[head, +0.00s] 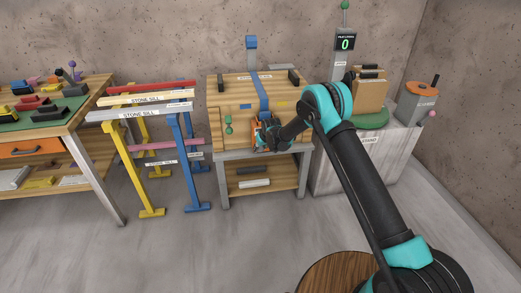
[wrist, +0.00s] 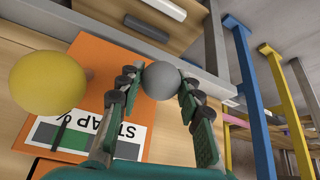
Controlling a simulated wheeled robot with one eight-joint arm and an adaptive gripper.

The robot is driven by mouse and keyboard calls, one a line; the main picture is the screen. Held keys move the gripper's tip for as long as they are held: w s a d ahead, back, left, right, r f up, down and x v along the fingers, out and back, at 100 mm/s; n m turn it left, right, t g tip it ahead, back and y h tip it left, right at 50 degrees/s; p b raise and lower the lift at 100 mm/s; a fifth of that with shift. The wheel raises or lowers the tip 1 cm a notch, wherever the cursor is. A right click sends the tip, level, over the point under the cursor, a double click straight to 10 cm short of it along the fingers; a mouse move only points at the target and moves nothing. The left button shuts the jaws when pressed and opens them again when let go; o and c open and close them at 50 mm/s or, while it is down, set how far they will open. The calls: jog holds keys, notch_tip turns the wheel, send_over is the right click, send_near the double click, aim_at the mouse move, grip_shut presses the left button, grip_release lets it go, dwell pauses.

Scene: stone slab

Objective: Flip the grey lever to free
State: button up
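The grey ball knob (wrist: 162,80) of the lever sits between my gripper's fingertips in the wrist view. My gripper (wrist: 160,84) has one finger on each side of it, with hardly any gap showing; whether the fingers press on it I cannot tell. The lever's shaft is hidden. An orange panel (wrist: 95,70) with a white label (wrist: 80,138), partly reading "STRAP", lies beside the knob. In the head view my gripper (head: 264,138) is at the front of the wooden bench, by the orange unit below the blue strap (head: 262,92); the knob is hidden there.
A yellow ball (wrist: 48,82) stands left of my gripper in the wrist view. Blue and yellow trestles (head: 187,150) stand left of the bench, a grey cabinet (head: 390,155) right. The floor in front (head: 190,245) is clear.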

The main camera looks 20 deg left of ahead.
jog(key=o, duration=0.4)
jog(key=v, duration=1.2)
jog(key=shift+d, duration=0.1)
jog(key=s+d+r+m+h, duration=0.1)
jog(key=s+d+r+m, duration=0.3)
jog(key=d, duration=0.8)
jog(key=s+d+r+n, duration=0.1)
jog(key=s+d+r, duration=0.1)
jog(key=d+r, duration=0.65)
jog(key=s+d+r+m+h, duration=0.1)
jog(key=s+d+r+m, duration=0.15)
jog(key=d, duration=1.15)
jog(key=s+d+f+m+h, duration=0.1)
jog(key=s+d+m, duration=0.1)
jog(key=s+d, duration=0.8)
jog(key=s+d+f+m+h, duration=0.1)
jog(key=s+d+f+m, duration=0.1)
jog(key=s+d, duration=0.7)
jog(key=s, duration=0.8)
jog(key=shift+d+f, duration=0.2)
jog(key=shift+d, duration=0.2)
